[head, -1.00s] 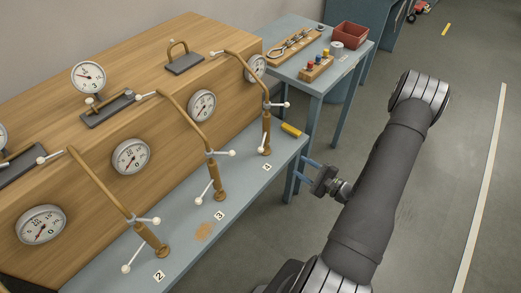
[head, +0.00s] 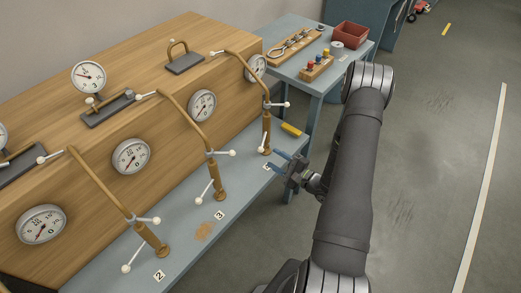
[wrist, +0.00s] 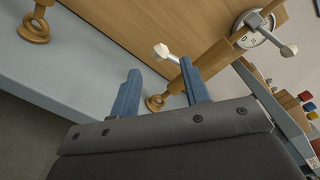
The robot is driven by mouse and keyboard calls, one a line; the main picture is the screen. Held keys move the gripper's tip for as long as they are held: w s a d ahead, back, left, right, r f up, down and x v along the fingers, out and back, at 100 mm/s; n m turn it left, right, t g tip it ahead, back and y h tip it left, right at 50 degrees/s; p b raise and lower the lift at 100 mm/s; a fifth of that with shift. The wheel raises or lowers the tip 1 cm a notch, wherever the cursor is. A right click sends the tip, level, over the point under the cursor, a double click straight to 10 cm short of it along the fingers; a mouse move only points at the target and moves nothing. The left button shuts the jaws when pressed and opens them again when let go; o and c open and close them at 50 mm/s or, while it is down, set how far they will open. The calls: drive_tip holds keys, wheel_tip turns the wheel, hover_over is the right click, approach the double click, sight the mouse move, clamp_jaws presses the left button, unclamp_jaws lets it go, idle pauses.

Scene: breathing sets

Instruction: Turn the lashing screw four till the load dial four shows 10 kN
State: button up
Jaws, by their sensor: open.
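Lashing screw four (head: 266,128) is a brass-coloured turnbuckle on a slanting rod, with white-knobbed bars, behind the partly covered label 4. It also shows in the wrist view (wrist: 219,54), running behind my right finger down to its eye at the bench. Load dial four (head: 256,64) is a round white gauge on the wooden block, partly hidden by the rod; it also shows in the wrist view (wrist: 253,39). Its reading is too small to tell. My gripper (head: 276,160) is open and empty, in front of the screw's lower end; its blue fingers show in the wrist view (wrist: 160,72).
Screw three (head: 212,170) and screw two (head: 143,233) stand to the left along the blue bench (head: 180,240). A yellow block (head: 291,130) lies right of screw four. A side table (head: 290,75) with tools, coloured pegs and a red bin (head: 350,36) stands behind.

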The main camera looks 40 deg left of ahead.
sight(261, 149)
drive_tip(key=a, duration=0.7)
drive_tip(key=shift+a, duration=0.4)
clamp_jaws()
